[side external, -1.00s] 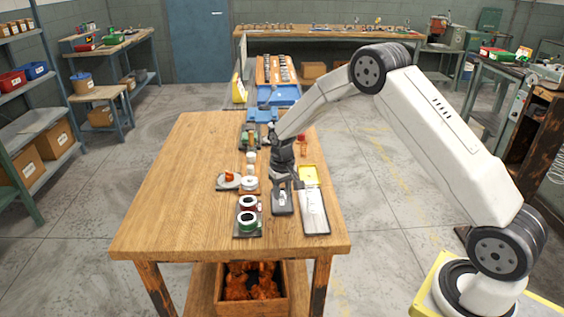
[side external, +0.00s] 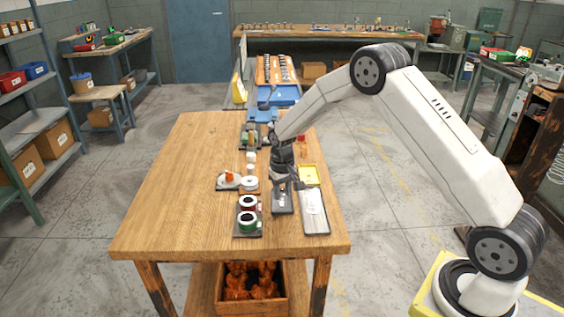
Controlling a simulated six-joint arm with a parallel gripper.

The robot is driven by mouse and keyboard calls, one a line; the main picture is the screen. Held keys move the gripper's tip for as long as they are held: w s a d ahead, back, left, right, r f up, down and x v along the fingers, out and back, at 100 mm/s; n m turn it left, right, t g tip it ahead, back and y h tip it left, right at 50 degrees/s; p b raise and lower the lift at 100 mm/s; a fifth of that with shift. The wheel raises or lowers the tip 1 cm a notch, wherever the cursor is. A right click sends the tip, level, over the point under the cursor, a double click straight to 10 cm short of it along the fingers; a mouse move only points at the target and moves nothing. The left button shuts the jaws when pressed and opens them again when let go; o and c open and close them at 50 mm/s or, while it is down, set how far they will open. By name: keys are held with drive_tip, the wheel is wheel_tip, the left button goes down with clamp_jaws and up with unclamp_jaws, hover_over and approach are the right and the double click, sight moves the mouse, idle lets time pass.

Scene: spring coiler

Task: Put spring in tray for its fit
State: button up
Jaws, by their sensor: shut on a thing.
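My gripper (side external: 283,184) points down over the right half of the wooden bench, just above the back of a small dark plate with a pale mark (side external: 283,202). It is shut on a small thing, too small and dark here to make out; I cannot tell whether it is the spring. A yellow tray (side external: 309,175) lies just right of the gripper. Blue trays lie farther back, a small one (side external: 263,115) and a larger one (side external: 287,95). I cannot tell which tray belongs to which fit.
A long grey plate (side external: 314,213) lies right of the dark plate. A small red item (side external: 302,139) stands behind. The bench's left side (side external: 175,190) is clear.

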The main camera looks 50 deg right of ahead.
drive_tip(key=shift+f, duration=0.8)
idle(1.0)
drive_tip(key=o, duration=1.3)
drive_tip(key=shift+r, duration=0.2)
drive_tip(key=shift+r, duration=1.85)
drive_tip(key=shift+r, duration=0.1)
drive_tip(key=shift+r, duration=2.4)
